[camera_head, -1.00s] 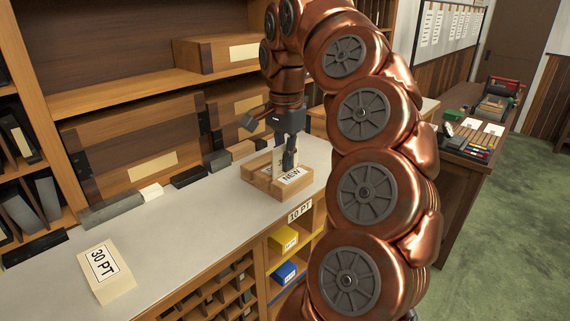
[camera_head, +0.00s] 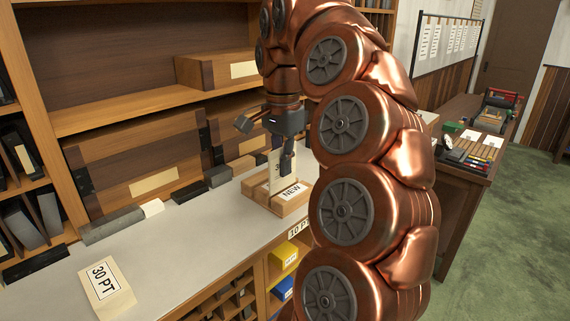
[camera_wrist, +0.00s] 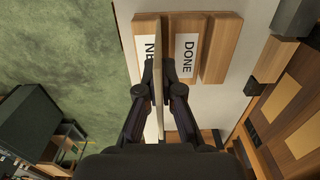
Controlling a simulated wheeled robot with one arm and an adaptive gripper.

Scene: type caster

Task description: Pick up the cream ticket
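The cream ticket (camera_head: 275,174) stands upright, with part of a dark printed mark showing. In the wrist view it is a thin edge-on strip (camera_wrist: 158,72) between the fingertips. My gripper (camera_head: 287,160) points down and is shut on the ticket, also in the wrist view (camera_wrist: 164,88). Below is a wooden holder (camera_head: 292,208) with a NEW label (camera_head: 291,191). The wrist view shows a DONE label (camera_wrist: 187,58) on it too. I cannot tell whether the ticket's lower edge is clear of the holder.
A cream 30 PT block (camera_head: 107,288) lies at the counter's front left. Grey and black blocks (camera_head: 112,225) line the counter's back, below wooden shelves (camera_head: 130,110). The grey counter (camera_head: 190,250) is clear between. A dark side table (camera_head: 465,178) stands at right.

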